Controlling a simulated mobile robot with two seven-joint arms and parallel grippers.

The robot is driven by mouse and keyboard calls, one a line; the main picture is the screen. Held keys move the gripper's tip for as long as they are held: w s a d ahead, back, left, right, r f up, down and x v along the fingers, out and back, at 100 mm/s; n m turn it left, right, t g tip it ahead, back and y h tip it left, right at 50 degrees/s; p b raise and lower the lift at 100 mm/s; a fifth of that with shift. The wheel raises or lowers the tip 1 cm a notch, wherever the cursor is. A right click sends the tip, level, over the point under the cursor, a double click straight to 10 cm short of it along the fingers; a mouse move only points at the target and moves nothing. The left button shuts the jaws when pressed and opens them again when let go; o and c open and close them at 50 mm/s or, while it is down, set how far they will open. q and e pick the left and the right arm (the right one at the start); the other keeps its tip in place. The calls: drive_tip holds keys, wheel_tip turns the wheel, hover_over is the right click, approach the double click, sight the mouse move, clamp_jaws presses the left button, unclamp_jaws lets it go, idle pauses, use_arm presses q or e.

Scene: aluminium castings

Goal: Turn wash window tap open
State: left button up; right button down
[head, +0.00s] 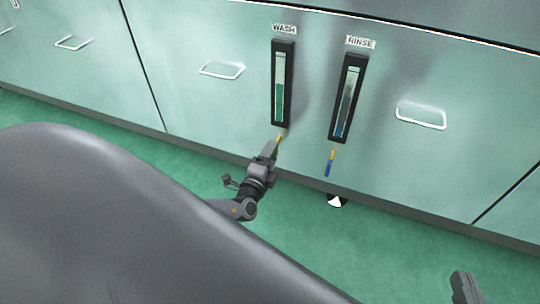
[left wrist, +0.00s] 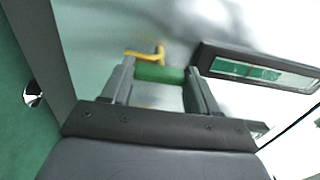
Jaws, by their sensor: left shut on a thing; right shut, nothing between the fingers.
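The wash window (head: 282,85) is a tall black-framed gauge under a WASH label, with green liquid in its lower part. The yellow wash tap (head: 280,138) sits just below it, and its lever is hidden by my gripper in the head view. My left gripper (head: 270,149) is shut on the green tap lever (left wrist: 160,74), which spans between the fingers in the left wrist view. The yellow tap body (left wrist: 145,54) shows just beyond the fingers there. My right gripper (head: 464,287) is shut and empty at the lower right, away from the cabinet.
The rinse window (head: 346,98) is to the right of the wash window. Its tap has a blue lever (head: 328,168) hanging down. Wire drawer handles (head: 222,69) (head: 420,115) flank the windows on the pale green cabinet front.

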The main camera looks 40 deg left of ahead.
use_arm(q)
drive_tip(key=shift+s, duration=0.1)
idle(0.4)
drive_tip(key=o, duration=1.1)
drive_tip(key=shift+c, duration=0.2)
drive_tip(key=p+v, duration=0.2)
drive_tip(key=v, duration=0.5)
use_arm(e)
drive_tip(key=shift+w+a+m+g, duration=0.3)
drive_tip(key=shift+a+m+g, duration=0.1)
drive_tip(key=shift+a+g, duration=0.15)
use_arm(q)
drive_tip(key=shift+d, duration=0.1)
